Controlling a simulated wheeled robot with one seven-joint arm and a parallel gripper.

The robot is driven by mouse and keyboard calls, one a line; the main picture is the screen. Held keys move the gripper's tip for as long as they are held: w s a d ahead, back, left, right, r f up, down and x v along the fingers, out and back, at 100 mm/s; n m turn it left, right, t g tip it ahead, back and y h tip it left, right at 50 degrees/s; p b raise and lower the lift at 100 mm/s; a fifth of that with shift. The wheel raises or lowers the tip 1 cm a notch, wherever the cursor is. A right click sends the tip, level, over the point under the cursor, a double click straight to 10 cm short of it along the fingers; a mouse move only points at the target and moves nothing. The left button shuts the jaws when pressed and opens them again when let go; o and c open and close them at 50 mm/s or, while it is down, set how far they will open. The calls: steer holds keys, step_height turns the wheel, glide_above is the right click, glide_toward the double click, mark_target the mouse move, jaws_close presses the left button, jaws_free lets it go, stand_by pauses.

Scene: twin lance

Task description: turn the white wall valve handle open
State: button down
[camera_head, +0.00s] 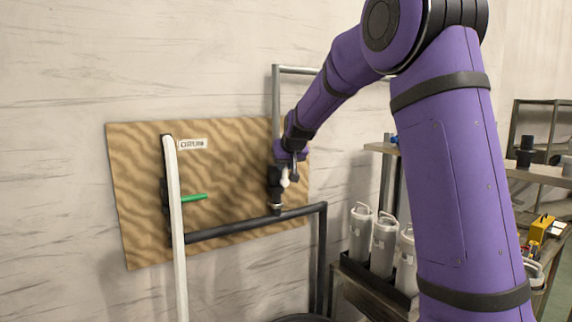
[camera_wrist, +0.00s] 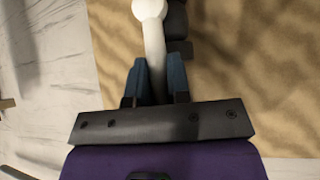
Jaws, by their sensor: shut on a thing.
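The white valve handle (camera_head: 284,179) is on the black valve at the right side of the wooden board. In the head view it is small and partly hidden by my gripper (camera_head: 289,156). In the wrist view the handle (camera_wrist: 153,40) is a white bar with a rounded knob at the top. The blue fingers of my gripper (camera_wrist: 158,72) stand on both sides of the bar and are shut on it below the knob. The black valve body (camera_wrist: 178,25) shows just right of the knob. The lower end of the bar is shadowed between the fingers.
The patterned board (camera_head: 130,200) carries a green handle (camera_head: 194,198), a label (camera_head: 193,144) and a black pipe (camera_head: 235,229). A white upright pipe (camera_head: 177,240) stands before its left part. Grey canisters (camera_head: 360,233) and shelving stand right. A metal pipe (camera_head: 276,95) rises above the valve.

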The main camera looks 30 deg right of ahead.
steer(key=shift+f, duration=0.1)
stand_by(0.4)
steer(key=c, duration=1.1)
jaws_free()
steer(key=shift+v, duration=5.45)
steer(key=shift+a, duration=0.15)
